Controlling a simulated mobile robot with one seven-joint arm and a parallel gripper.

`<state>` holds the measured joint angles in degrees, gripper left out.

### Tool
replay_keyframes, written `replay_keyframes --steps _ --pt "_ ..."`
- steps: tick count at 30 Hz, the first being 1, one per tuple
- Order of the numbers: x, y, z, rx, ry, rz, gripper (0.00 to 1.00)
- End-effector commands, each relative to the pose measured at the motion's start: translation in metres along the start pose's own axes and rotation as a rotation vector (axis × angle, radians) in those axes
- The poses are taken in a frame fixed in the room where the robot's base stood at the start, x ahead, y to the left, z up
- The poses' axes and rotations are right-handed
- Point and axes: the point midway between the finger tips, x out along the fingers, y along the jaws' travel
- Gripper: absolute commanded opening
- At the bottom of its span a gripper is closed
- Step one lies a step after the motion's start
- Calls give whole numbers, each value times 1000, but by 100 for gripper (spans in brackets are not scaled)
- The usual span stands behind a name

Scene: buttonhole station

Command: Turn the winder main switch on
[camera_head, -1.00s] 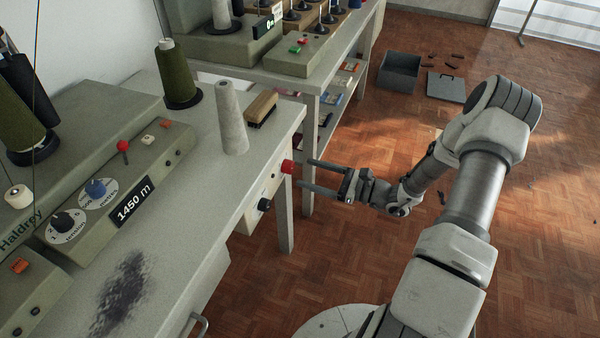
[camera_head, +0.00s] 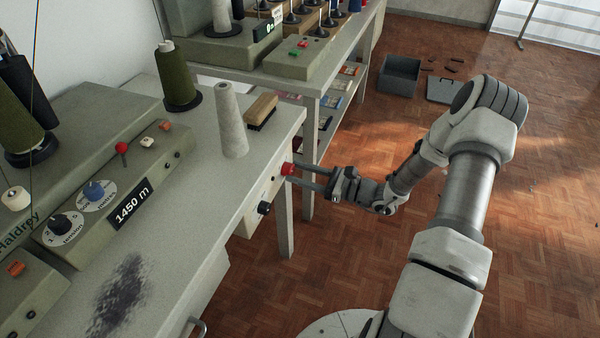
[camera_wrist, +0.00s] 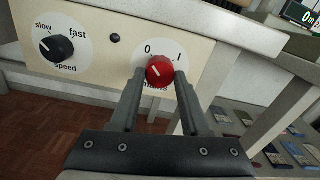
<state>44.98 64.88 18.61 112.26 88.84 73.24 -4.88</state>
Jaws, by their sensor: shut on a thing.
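The winder main switch is a red rotary knob (camera_wrist: 160,70) on a cream panel under the table's front edge, with marks "0" and "I" above it and "mains" partly hidden below. Its white pointer line is tilted, its upper end leaning left toward the 0 side. The red knob (camera_head: 289,169) also shows at the panel's end in the head view. My gripper (camera_head: 307,175) reaches it from the right, its two fingers on either side. In the wrist view the fingertips (camera_wrist: 160,75) are shut on the knob.
A black speed knob (camera_wrist: 56,47), marked slow to fast, sits left on the same panel. A second table (camera_head: 335,75) with shelves is behind. The floor at right is open.

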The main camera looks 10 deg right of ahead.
Motion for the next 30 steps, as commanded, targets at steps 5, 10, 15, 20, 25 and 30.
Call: replay_keyframes --steps 5,10,15,20,25,30 --pt "0 0 0 1 0 0 0" --pt "0 0 1 24 0 0 0" --pt "0 0 3 95 1 0 0" --pt "0 0 4 211 2 0 0" --pt "0 0 4 367 6 0 0" --pt "0 0 4 529 8 1 0"
